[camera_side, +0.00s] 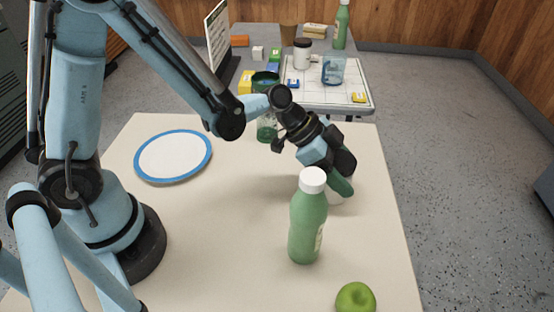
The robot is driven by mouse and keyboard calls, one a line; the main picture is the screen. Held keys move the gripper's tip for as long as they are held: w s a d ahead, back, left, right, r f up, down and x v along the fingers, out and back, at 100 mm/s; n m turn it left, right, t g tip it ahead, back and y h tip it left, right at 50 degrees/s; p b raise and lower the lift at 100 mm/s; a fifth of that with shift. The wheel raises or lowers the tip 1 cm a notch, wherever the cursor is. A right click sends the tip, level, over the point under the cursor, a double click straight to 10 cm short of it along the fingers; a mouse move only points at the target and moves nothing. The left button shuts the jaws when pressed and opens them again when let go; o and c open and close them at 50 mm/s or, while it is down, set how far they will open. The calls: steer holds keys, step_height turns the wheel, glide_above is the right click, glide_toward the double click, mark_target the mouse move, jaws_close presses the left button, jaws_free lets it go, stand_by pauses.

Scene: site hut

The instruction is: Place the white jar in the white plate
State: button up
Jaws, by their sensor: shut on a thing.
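The white plate (172,156) with a blue rim lies flat on the near table, left of the middle, and looks empty. My gripper (338,186) points down on the right side of this table, behind the green bottle.
A green bottle (308,222) with a white cap stands in front of my gripper. A green apple (355,298) sits at the near edge. A green glass (267,128) stands behind my wrist. A far table holds a tray (330,100) and several items. Table space between plate and bottle is clear.

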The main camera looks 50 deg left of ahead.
steer(key=shift+r, duration=0.2)
step_height(320, 180, up, 9)
steer(key=shift+r, duration=0.1)
steer(key=s+a+f+n+t+y, duration=0.35)
steer(key=s+a+n+y, duration=0.65)
steer(key=a+n, duration=0.45)
steer(key=s+a+r+n+g+y, duration=0.3)
steer(key=s+a+n+g, duration=0.25)
steer(key=n, duration=0.25)
steer(key=s+a+r+n+g+y, duration=0.3)
steer(key=s+a+n+g+y, duration=0.15)
steer(key=a+n, duration=0.35)
steer(key=shift+n+h, duration=0.45)
steer(key=shift+h, duration=0.1)
steer(key=shift+s+x, duration=0.6)
steer(key=shift+x, duration=1.9)
steer(key=shift+s+x, duration=0.6)
steer(key=shift+x, duration=1.9)
steer(key=shift+s+x, duration=0.6)
steer(key=shift+x, duration=1.9)
steer(key=shift+d, duration=0.15)
